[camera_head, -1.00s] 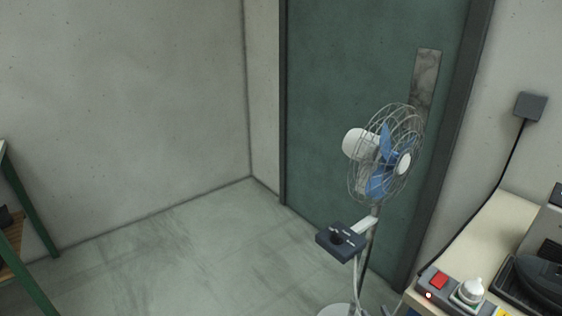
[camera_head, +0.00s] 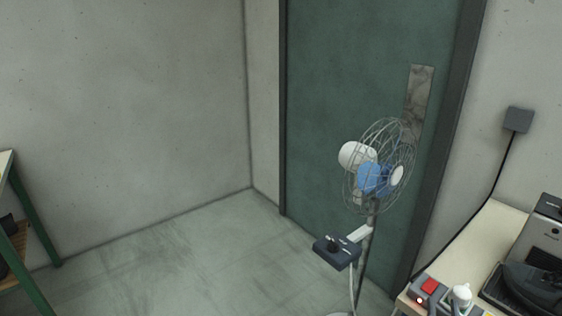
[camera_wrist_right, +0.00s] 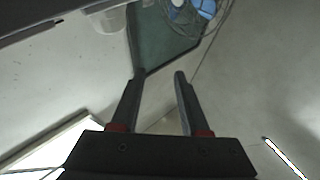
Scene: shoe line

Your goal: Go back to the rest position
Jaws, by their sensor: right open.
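My right gripper (camera_wrist_right: 160,74) shows in the right wrist view. Its two dark fingers are apart, with nothing between them. Beyond the fingertips are the green door (camera_wrist_right: 165,45) and part of the fan (camera_wrist_right: 203,12) at the top. In the head view I see neither gripper. My left gripper is in no view.
A standing fan (camera_head: 380,170) with a dark control box (camera_head: 336,252) stands in front of the green door (camera_head: 340,100). A green-legged shelf (camera_head: 32,240) is at left. Floor between is clear.

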